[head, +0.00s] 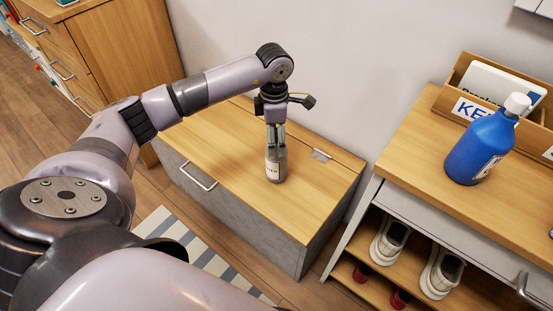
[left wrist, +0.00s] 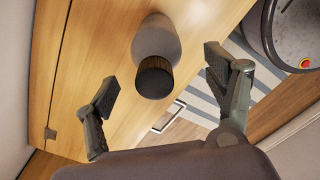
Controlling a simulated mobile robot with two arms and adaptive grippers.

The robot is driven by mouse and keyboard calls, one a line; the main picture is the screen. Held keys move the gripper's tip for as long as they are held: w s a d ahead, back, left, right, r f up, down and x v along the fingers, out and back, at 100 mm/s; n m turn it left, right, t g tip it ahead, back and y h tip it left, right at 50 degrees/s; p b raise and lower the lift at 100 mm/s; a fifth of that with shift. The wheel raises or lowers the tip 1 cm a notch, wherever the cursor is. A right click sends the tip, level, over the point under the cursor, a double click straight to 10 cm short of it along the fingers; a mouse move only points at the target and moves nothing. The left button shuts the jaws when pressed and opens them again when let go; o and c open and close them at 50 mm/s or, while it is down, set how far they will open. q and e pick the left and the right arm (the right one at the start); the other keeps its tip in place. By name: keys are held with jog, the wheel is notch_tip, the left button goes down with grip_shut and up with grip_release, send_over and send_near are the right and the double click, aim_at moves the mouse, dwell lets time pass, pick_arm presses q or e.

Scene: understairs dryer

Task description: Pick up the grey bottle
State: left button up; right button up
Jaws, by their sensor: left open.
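The grey bottle (head: 275,164) stands upright on the wooden lid of a low chest (head: 312,200). In the left wrist view the bottle (left wrist: 157,38) shows from above, with its dark cap (left wrist: 154,77) towards me. My left gripper (head: 275,135) is directly above the bottle, pointing down. In the left wrist view my left gripper (left wrist: 160,85) is open, with one finger on each side of the cap and a gap to both. The upper part of the bottle is partly hidden by the fingers in the head view. My right gripper is not in view.
A shelf unit (head: 440,165) stands at the right, with a blue bottle (head: 480,148) and a wooden key box (head: 455,85) on top and shoes (head: 390,240) below. A wall is close behind the chest. A striped rug (head: 185,240) lies in front.

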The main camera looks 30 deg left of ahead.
pick_arm(q)
notch_tip(320, 180, down, 6)
jog(key=b, duration=0.1)
jog(key=shift+w+f, duration=0.2)
jog(key=shift+w, duration=0.15)
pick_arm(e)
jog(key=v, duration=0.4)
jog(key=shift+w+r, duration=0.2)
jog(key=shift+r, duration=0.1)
pick_arm(q)
jog(key=shift+d, duration=0.1)
jog(key=shift+c, duration=0.6)
jog(key=c, duration=1.5)
